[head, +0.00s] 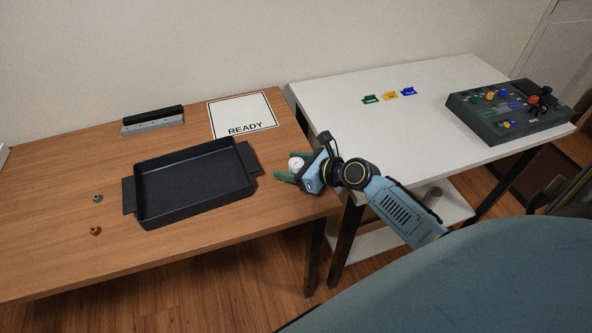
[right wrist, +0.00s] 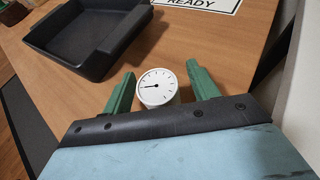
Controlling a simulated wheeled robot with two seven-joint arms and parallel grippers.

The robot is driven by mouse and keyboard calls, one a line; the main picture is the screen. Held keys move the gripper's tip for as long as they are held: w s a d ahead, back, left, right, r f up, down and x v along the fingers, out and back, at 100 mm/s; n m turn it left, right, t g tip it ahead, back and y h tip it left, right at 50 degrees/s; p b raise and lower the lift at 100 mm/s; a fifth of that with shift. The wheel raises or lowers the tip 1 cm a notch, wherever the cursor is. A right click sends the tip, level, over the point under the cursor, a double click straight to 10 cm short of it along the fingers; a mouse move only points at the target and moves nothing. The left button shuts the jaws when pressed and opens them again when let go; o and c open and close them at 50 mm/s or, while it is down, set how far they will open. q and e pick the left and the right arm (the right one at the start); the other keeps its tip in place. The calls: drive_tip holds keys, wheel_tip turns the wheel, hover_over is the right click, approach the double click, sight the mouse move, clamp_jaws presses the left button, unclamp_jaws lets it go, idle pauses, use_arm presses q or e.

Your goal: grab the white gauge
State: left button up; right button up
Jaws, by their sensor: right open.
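The white gauge (head: 296,164) is round with a dial face and sits near the right end of the wooden table. My right gripper (head: 284,165) is open, with its green fingers on either side of the gauge. In the right wrist view the gauge (right wrist: 157,87) lies between the two spread fingers of the right gripper (right wrist: 161,84), with a visible gap toward the right finger. Its lower edge is close to the dark gripper body, which may hide part of it. My left gripper is not in view.
A black tray (head: 195,183) stands left of the gauge on the wooden table (head: 60,190). A READY sign (head: 243,113) lies behind it. Two small fittings lie at the left. A white table (head: 330,92) with colored tags and a control box (head: 505,125) adjoins on the right.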

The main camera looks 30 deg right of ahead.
drive_tip(key=shift+w, duration=0.1)
drive_tip(key=c, duration=1.1)
